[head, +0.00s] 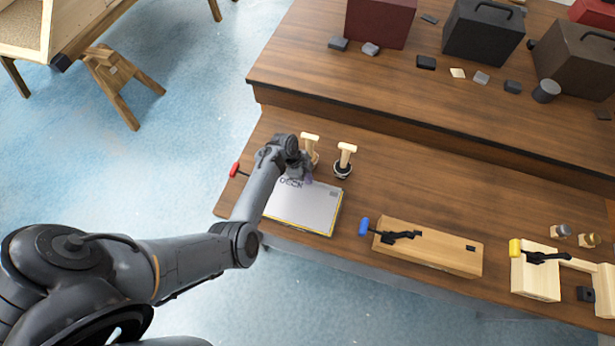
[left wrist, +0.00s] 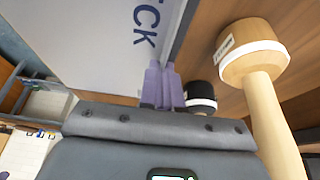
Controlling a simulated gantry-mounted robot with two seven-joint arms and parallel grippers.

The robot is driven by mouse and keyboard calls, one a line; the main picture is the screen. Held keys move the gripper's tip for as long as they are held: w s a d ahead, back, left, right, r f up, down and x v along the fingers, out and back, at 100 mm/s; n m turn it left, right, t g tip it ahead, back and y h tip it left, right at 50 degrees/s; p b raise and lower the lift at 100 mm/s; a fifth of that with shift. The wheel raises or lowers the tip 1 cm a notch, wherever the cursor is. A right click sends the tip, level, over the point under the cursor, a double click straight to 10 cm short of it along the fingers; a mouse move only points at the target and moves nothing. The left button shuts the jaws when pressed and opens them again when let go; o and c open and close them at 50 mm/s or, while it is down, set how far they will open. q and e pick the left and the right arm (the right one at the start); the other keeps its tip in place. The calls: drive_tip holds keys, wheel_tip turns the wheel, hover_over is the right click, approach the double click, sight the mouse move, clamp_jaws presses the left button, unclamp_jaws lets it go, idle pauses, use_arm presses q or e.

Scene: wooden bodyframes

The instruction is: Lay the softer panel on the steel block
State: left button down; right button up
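A flat light-grey plate (head: 308,207) with dark lettering and a yellow lower edge lies on the bench near its left end. Its lettering ends in "CK" in the left wrist view (left wrist: 95,35). I cannot tell which thing is the softer panel or the steel block. My left gripper (head: 306,178) is over the plate's far edge. In the left wrist view its purple fingers (left wrist: 162,86) are together, with nothing visible between them. They overlap the plate's edge, and contact cannot be told. My right gripper is not in view.
Two wooden-handled tools (head: 345,158) stand just beyond the plate. A red-handled clamp (head: 235,170) is left of it. A wooden block (head: 430,247) with a blue-handled clamp and a yellow-handled clamp (head: 538,253) are to the right. Dark cases (head: 483,32) stand on the raised back shelf.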

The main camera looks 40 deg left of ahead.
use_arm(q)
drive_tip(key=c, duration=0.7)
unclamp_jaws()
drive_tip(key=shift+r, duration=0.1)
drive_tip(key=shift+r+p, duration=2.35)
drive_tip(key=shift+p, duration=0.35)
drive_tip(key=shift+r+p, duration=1.05)
drive_tip(key=shift+p, duration=0.1)
